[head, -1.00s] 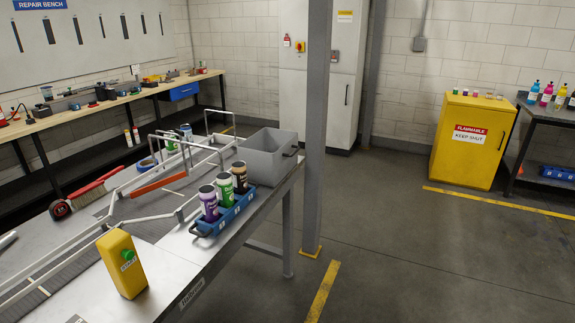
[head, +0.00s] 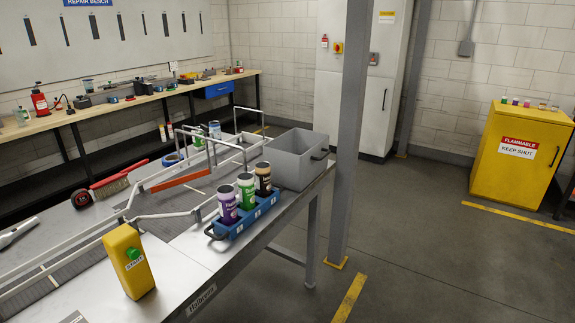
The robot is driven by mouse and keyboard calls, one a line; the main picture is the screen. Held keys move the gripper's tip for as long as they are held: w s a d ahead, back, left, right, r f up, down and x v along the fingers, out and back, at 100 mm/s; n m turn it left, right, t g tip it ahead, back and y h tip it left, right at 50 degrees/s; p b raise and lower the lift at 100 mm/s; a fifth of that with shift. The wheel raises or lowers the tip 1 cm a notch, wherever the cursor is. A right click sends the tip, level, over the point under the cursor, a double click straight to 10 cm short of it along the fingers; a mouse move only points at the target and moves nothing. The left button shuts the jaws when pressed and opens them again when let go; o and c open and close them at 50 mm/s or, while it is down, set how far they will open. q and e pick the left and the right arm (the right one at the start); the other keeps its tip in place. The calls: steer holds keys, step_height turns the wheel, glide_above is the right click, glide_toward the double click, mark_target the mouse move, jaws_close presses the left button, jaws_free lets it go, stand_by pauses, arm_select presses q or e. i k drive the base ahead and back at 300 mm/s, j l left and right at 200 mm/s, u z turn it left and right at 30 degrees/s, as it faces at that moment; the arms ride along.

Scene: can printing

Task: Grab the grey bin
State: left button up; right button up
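The grey bin (head: 291,165) is an open-topped box on the far right end of the metal conveyor table (head: 190,268). It stands upright and looks empty, though its floor is only partly seen. A dark handle shows on its right side. A blue carrier (head: 245,217) with three cans, purple, green and dark brown, stands just in front of it. Neither of my grippers is in view.
A grey post (head: 349,130) rises right beside the table's end, close to the bin. A yellow button box (head: 128,262) stands on the near table. White guide rails run along the conveyor. A yellow cabinet (head: 515,165) stands at right. The floor between is clear.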

mark_target(296, 157)
steer(key=i+l+u, duration=0.1)
steer(key=u, duration=0.35)
steer(key=i+l+u, duration=0.25)
steer(key=u, duration=0.25)
